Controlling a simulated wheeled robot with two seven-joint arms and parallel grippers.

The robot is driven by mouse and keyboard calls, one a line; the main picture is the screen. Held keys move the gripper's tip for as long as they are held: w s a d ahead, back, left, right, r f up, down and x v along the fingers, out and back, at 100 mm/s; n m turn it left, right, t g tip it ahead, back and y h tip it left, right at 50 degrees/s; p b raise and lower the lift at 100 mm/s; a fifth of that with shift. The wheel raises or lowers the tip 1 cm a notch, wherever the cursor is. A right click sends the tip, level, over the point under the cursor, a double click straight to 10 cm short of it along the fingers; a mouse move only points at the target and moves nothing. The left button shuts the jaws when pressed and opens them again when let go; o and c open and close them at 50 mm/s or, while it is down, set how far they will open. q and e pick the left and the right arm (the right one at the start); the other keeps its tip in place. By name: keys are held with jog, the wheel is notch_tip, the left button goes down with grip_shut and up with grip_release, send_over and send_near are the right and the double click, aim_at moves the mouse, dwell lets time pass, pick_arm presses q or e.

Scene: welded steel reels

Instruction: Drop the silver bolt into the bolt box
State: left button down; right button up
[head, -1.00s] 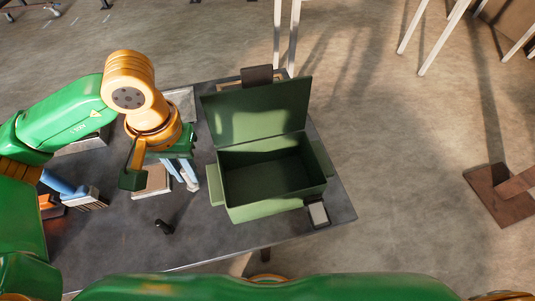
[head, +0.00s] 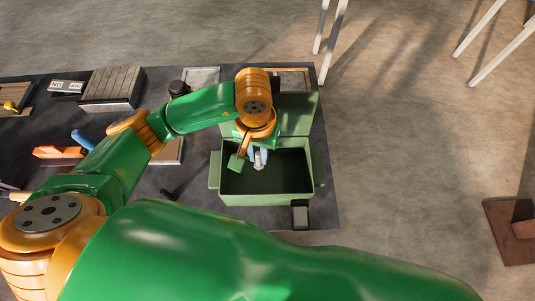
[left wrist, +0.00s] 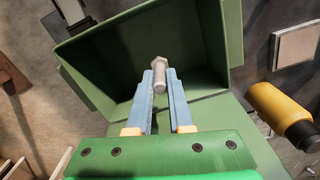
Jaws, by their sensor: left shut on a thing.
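The silver bolt (left wrist: 159,76) is held between the blue fingertips of my left gripper (left wrist: 162,88) in the left wrist view. In the head view my left gripper (head: 259,160) is over the opening of the green bolt box (head: 265,199), near its back side, and the bolt is small and hard to make out there. The box lid (head: 298,112) stands open at the back. The box's inside looks empty where it shows; part is hidden by the arm. My right gripper is not in view.
A small dark item with a pale top (head: 300,216) sits at the box's front right. A black upright piece (head: 168,194) stands on the dark table (head: 200,214) left of the box.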

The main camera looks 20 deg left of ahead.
pick_arm(q)
jog(key=shift+d, duration=0.15)
jog(key=c, duration=0.7)
grip_release()
jog(key=shift+s+a, duration=0.1)
jog(key=shift+a, duration=0.1)
jog(key=shift+c, duration=0.2)
jog(key=shift+d+r, duration=0.1)
jog(key=shift+r, duration=0.25)
notch_tip(320, 180, up, 6)
jog(key=shift+r+b, duration=0.25)
jog(key=shift+b, duration=0.1)
